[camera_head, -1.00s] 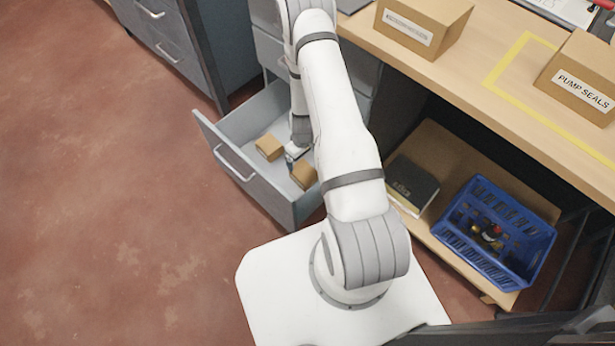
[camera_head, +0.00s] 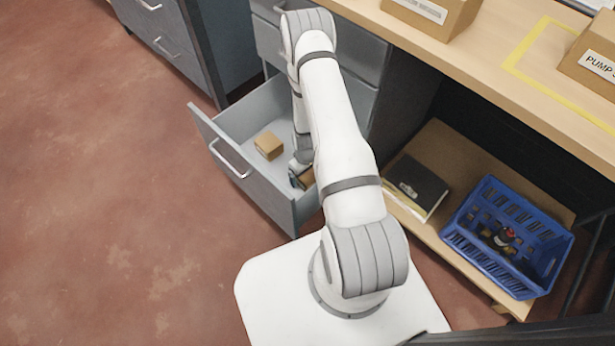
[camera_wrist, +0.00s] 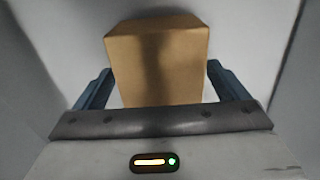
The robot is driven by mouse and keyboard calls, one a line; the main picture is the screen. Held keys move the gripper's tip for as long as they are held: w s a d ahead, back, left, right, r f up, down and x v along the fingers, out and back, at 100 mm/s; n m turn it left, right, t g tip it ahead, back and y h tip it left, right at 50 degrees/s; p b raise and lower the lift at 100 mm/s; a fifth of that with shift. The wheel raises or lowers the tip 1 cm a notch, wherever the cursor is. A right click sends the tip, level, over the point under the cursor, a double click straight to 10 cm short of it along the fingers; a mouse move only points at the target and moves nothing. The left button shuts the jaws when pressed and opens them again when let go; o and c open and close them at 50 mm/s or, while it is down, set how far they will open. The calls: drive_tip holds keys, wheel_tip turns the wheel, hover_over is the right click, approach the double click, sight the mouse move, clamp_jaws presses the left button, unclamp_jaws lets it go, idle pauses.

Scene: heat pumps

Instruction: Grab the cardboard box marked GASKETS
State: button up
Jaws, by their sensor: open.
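A small brown cardboard box (camera_wrist: 158,62) fills the middle of the wrist view, between the two blue fingers of my open gripper (camera_wrist: 156,90). No marking shows on the faces I see, so I cannot tell if it reads GASKETS. In the head view this box (camera_head: 308,179) is mostly hidden by my gripper (camera_head: 299,175), low in the open grey drawer (camera_head: 205,125). A second small cardboard box (camera_head: 268,145) sits in the same drawer, to the left, apart from my gripper; its label is too small to read.
The drawer walls stand close around my gripper. On the bench (camera_head: 480,70) are a box marked PUMP (camera_head: 590,62), partly cut off, and another labelled box (camera_head: 432,15). A blue crate (camera_head: 508,236) and a dark book (camera_head: 417,187) lie on the lower shelf.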

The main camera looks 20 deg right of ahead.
drive_tip(key=shift+f, duration=0.25)
drive_tip(key=shift+c, duration=0.3)
drive_tip(key=c, duration=1.1)
